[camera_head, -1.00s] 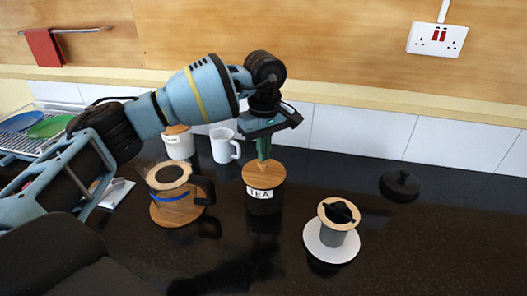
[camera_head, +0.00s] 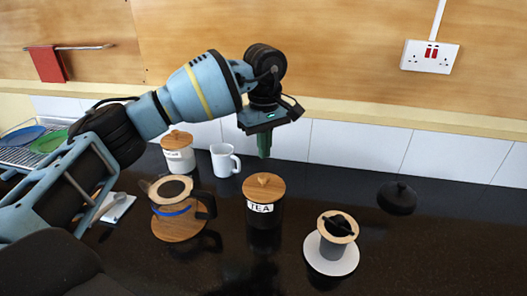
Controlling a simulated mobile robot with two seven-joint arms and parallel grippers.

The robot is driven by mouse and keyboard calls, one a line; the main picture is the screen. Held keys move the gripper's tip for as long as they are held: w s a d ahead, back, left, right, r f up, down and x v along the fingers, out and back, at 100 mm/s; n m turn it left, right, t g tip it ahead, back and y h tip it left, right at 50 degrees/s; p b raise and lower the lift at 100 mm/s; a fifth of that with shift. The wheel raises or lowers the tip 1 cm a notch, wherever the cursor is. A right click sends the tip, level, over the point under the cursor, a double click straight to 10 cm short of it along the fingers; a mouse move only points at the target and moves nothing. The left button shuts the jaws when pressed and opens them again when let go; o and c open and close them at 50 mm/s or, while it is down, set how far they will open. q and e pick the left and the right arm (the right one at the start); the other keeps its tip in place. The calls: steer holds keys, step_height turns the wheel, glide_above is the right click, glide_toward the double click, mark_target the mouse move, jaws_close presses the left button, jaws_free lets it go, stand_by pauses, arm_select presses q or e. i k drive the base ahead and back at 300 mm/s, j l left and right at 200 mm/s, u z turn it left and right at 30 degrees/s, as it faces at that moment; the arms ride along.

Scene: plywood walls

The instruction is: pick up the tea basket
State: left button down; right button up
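A grey cylinder with a wooden rim and a black bar across its top, likely the tea basket (camera_head: 335,243), stands upright on a white saucer (camera_head: 330,268) at the right of the counter. My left gripper (camera_head: 264,154) points down, above and to the left of it, with clear space between them. The green fingers overlap from this side, so their gap cannot be judged. Below them is a dark canister labelled TEA (camera_head: 262,209), its wooden lid (camera_head: 264,187) on top; the fingertips are clear of the lid's knob. My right gripper is not in view.
A teapot with a black handle (camera_head: 205,204) stands on a wooden coaster (camera_head: 180,230). Behind are a white mug (camera_head: 224,160) and a white canister (camera_head: 180,159). A black lid (camera_head: 397,198) lies at right. The counter's right front is clear.

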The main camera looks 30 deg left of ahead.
mark_target(335, 235)
steer(key=k, duration=1)
